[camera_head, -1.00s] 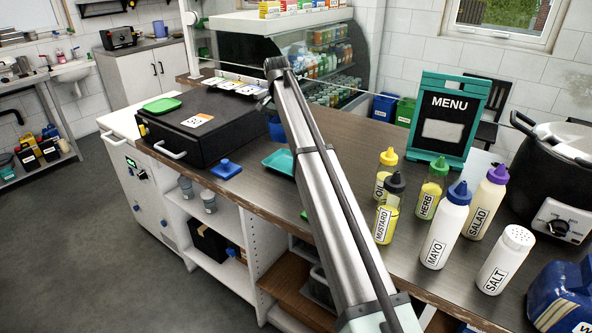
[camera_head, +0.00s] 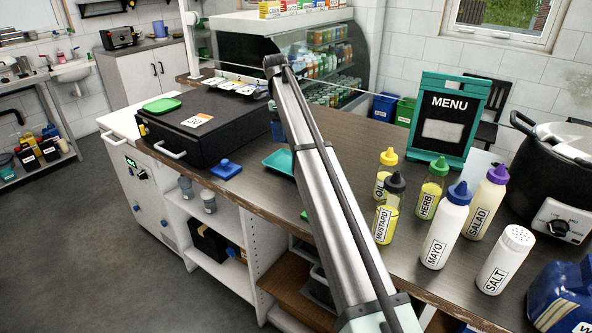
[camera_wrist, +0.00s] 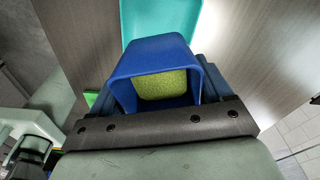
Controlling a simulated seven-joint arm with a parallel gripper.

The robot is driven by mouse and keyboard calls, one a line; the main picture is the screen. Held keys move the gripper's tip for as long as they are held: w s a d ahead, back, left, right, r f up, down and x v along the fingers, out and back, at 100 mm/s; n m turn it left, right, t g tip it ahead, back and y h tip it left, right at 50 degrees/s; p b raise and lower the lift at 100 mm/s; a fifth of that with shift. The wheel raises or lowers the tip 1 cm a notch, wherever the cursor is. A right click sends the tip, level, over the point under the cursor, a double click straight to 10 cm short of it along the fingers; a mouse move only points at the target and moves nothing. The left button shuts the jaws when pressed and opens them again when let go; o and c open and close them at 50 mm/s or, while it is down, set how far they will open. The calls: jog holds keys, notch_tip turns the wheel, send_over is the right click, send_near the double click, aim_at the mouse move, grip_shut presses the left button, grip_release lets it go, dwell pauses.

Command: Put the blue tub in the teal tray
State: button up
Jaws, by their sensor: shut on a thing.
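The blue tub (camera_wrist: 150,58) fills the middle of the wrist view, with a yellow-green block inside it. My gripper (camera_wrist: 165,88) is shut on the tub, with its fingers at the tub's sides. The teal tray (camera_head: 275,162) lies on the counter in the head view, partly hidden behind my arm. A teal surface, likely the tray (camera_wrist: 160,16), shows beyond the tub in the wrist view. In the head view my gripper is hidden behind my arm. A blue patch shows beside the arm, above the tray; I cannot tell for sure that it is the tub.
A blue lid-like piece (camera_head: 226,169) lies at the counter's front edge. Several bottles, including mustard (camera_head: 388,215), a menu board (camera_head: 447,120) and a black pot (camera_head: 550,180) stand right.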

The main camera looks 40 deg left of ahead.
jog(key=m, duration=0.3)
jog(key=shift+m, duration=0.3)
send_near(287, 165)
jog(key=shift+d+f, duration=0.2)
jog(key=shift+f, duration=1.1)
jog(key=shift+d+f, duration=0.15)
jog(key=shift+f, duration=1.15)
jog(key=shift+f, duration=0.1)
jog(key=o, duration=0.9)
jog(key=shift+c, duration=0.2)
jog(key=r, duration=0.4)
jog(key=a+r, duration=0.1)
jog(key=r, duration=0.7)
jog(key=shift+a, duration=0.2)
